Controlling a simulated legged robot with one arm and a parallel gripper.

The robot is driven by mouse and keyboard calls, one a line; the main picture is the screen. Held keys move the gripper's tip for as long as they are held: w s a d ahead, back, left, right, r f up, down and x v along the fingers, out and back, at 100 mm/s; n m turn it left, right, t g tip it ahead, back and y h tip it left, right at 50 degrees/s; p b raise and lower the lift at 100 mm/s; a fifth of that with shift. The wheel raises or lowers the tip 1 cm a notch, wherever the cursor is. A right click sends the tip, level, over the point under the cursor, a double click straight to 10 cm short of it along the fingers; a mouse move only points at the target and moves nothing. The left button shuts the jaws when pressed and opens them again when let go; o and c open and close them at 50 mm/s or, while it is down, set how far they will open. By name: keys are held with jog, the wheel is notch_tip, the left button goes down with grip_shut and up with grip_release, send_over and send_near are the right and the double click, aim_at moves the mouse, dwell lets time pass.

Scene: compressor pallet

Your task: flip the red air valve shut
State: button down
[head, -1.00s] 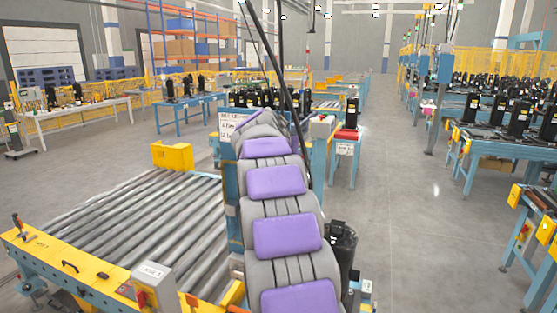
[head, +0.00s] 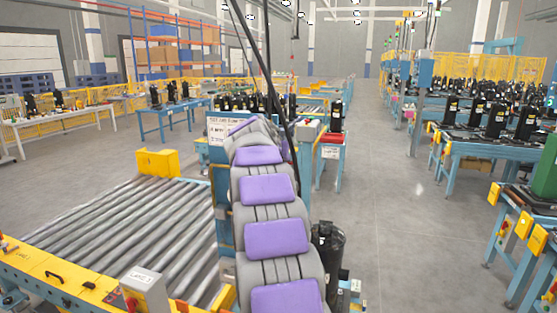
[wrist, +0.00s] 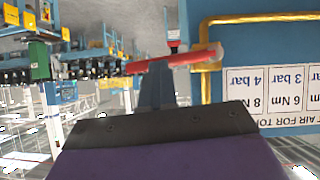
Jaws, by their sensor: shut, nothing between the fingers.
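The red valve handle (wrist: 172,62) is a long bar lying nearly level across the upper middle of the wrist view. Its right end meets a brass pipe fitting (wrist: 208,57) on a blue panel (wrist: 245,55). My gripper (wrist: 157,78) is shut and empty, with its grey fingers pointing at the handle. The fingertips meet the handle in the picture; I cannot tell whether they touch it. In the head view my arm hides my gripper and the valve.
A brass pipe (wrist: 255,18) runs along the panel above upside-down torque and pressure labels (wrist: 285,90). In the head view a roller conveyor (head: 125,225) lies left of my arm, and a black compressor (head: 328,255) stands close on its right. Grey floor (head: 400,230) further right is clear.

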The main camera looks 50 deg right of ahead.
jog(key=shift+s+d, duration=0.1)
jog(key=shift+d, duration=0.05)
jog(key=w+d+r+p+v, duration=0.1)
jog(key=r+p+v, duration=0.15)
jog(key=v, duration=1.05)
jog(key=s+a+f+n+g+y, duration=0.1)
jog(key=s+a+f+n+y, duration=0.25)
jog(key=a+f, duration=0.65)
jog(key=s+a+f+n+y, duration=0.3)
jog(key=s+a+f, duration=0.3)
jog(key=a, duration=0.9)
jog(key=s+a+f+n+g+y, duration=0.2)
jog(key=s+a+f+n, duration=0.1)
jog(key=s+a+f, duration=0.4)
jog(key=s+a+f+n+g+y, duration=0.2)
jog(key=s+a+f+n, duration=0.1)
jog(key=s+a+f, duration=0.5)
jog(key=s+a, duration=0.3)
jog(key=s, duration=0.3)
jog(key=shift+s+a, duration=0.3)
jog(key=shift+s, duration=0.1)
